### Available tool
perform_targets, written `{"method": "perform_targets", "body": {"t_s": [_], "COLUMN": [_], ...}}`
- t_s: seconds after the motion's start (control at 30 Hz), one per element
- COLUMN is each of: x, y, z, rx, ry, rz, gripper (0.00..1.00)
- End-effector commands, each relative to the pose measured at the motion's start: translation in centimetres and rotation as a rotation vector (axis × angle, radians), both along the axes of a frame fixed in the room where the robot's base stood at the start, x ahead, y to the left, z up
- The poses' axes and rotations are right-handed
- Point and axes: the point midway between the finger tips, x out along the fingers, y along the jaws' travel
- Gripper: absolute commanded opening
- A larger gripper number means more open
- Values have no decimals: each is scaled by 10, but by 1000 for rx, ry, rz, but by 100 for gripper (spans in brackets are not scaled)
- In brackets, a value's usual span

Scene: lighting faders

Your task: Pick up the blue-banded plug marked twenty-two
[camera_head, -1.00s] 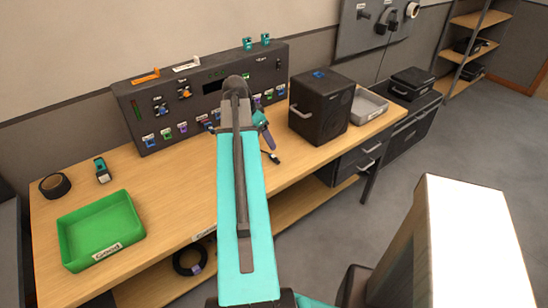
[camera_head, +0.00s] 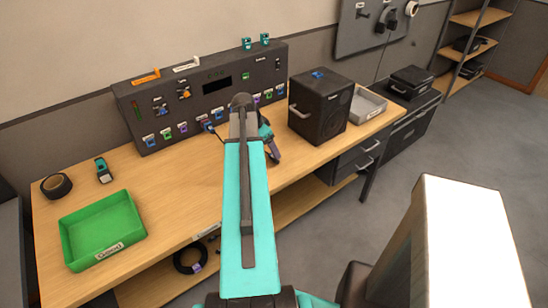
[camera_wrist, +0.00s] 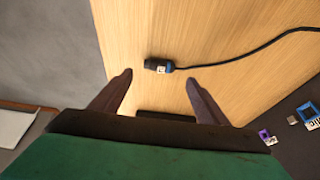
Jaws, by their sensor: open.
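The plug (camera_wrist: 158,65) lies on the wooden bench top (camera_wrist: 190,30) in the wrist view. It has a dark body, a blue band at its right end and a small white label too small to read. A black cable (camera_wrist: 245,57) runs from it to the upper right. My gripper (camera_wrist: 159,78) is open and empty, its two fingers on either side of the plug's position in the picture, with the plug just beyond the tips. In the head view my gripper (camera_head: 271,148) is low over the bench; I cannot make out the plug there.
A fader panel (camera_head: 215,88) with colored, labelled sockets stands along the bench's back. A black speaker box (camera_head: 320,105) and grey tray (camera_head: 368,105) stand right. A green tray (camera_head: 100,228) and black tape roll (camera_head: 57,186) are left. The bench between is mostly clear.

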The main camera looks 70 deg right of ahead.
Motion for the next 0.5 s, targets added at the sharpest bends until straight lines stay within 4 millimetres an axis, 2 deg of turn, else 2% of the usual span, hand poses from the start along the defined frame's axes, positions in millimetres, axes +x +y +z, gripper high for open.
{"method": "perform_targets", "body": {"t_s": [0.27, 0.5], "x": [-1, -7], "y": [-1, -5], "z": [-4, -20], "rx": [2, 3], "ry": [1, 2], "rz": [0, 0], "gripper": [69, 69]}}
